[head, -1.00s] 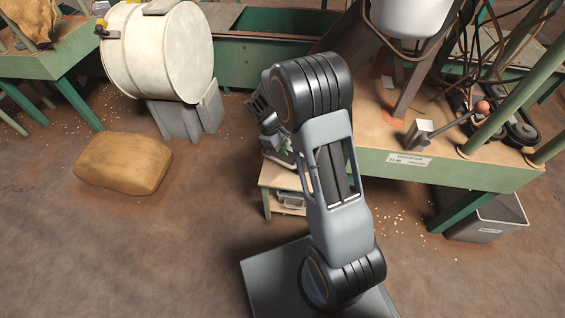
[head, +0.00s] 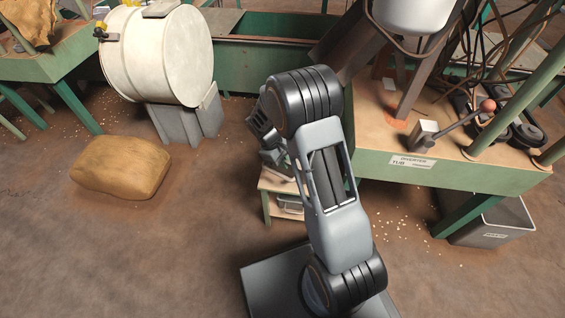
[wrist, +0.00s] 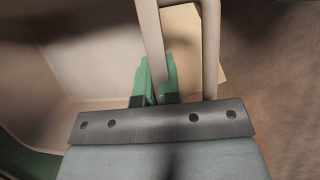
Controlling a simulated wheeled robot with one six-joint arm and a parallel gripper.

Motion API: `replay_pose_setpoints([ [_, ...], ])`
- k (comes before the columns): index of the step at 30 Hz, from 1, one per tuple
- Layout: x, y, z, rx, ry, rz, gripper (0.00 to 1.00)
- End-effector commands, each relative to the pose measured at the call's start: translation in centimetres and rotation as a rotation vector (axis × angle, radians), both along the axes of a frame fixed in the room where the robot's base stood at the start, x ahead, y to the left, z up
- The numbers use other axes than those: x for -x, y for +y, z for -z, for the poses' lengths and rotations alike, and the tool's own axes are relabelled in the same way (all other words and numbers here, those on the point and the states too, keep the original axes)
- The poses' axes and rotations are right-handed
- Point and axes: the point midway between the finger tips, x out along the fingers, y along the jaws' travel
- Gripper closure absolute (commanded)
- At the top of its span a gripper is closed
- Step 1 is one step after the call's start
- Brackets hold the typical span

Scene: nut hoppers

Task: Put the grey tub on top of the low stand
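The low stand (head: 272,184) is a small wooden table with green legs, left of my arm in the head view and partly covered by it. My gripper (wrist: 155,88) has green fingertips, closed on the thin rim of a pale tub, which I take as the grey tub (wrist: 95,65). Its inside and rounded corner fill the left of the wrist view. A pale flat corner, probably the stand top (wrist: 186,40), shows below, beyond the rim. In the head view my arm hides the fingertips and the tub. I cannot tell whether tub and stand touch.
A small grey container (head: 290,206) sits on the stand's lower shelf. A grey bin (head: 492,222) stands under the green bench (head: 450,175) at right. A brown sack (head: 120,167) lies left, near a white drum (head: 158,55). Floor between sack and stand is clear.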

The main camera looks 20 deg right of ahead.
Motion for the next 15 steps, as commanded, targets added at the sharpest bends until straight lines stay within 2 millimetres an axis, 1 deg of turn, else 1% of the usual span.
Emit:
replay_pose_setpoints([
  [2,-0.07,-0.03,0.14,0.001,-0.002,0.0,1.0],
  [3,0.01,-0.02,0.3,0.0,0.0,0.0,0.95],
  [11,0.01,-0.02,0.23,0.0,0.0,0.0,0.7],
  [15,0.01,-0.01,0.22,0.0,0.0,0.0,0.7],
])
